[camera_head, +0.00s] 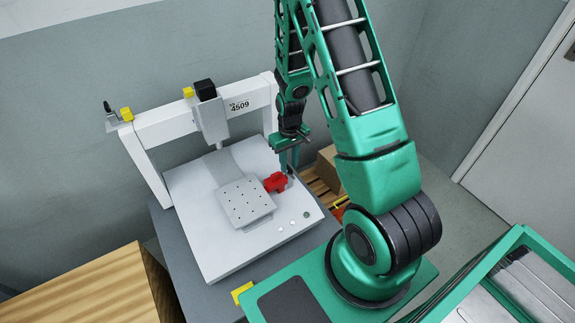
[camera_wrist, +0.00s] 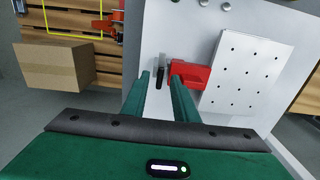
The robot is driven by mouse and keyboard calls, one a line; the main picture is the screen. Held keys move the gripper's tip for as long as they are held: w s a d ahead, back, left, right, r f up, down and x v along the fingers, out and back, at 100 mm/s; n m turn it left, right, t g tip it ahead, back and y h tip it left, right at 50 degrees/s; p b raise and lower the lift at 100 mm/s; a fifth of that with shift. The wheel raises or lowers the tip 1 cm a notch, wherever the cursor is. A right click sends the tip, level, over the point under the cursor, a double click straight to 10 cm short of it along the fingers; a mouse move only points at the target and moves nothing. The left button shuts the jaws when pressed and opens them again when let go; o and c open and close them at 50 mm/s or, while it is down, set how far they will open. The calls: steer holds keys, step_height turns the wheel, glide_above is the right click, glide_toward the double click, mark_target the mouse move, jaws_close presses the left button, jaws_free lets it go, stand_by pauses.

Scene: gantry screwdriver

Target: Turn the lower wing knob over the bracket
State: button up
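A red bracket (camera_head: 275,182) is on the machine's right side, beside the perforated plate (camera_head: 244,208). In the wrist view the red bracket (camera_wrist: 192,77) lies just right of my right finger. A dark, narrow wing-shaped knob (camera_wrist: 159,77) shows at the bracket's left end, between my fingertips. My gripper (camera_wrist: 161,76) is open, with one finger on each side of the knob. I cannot tell whether either finger touches it. In the head view my gripper (camera_head: 289,167) points down at the bracket's right end, and the knob is not distinguishable there.
The white gantry (camera_head: 163,128) with its screwdriver head (camera_head: 210,117) spans the base behind the plate. A cardboard box (camera_wrist: 54,67) sits on a wooden pallet (camera_wrist: 82,20) beside the machine. A wooden tabletop (camera_head: 90,290) is at front left.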

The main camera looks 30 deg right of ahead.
steer(key=shift+f, duration=0.5)
jaws_close()
steer(key=shift+m, duration=0.3)
steer(key=m, duration=1.1)
steer(key=shift+m, duration=0.3)
steer(key=m, duration=0.5)
steer(key=shift+w+m, duration=0.1)
steer(key=shift+m, duration=0.2)
steer(key=shift+a+r, duration=0.1)
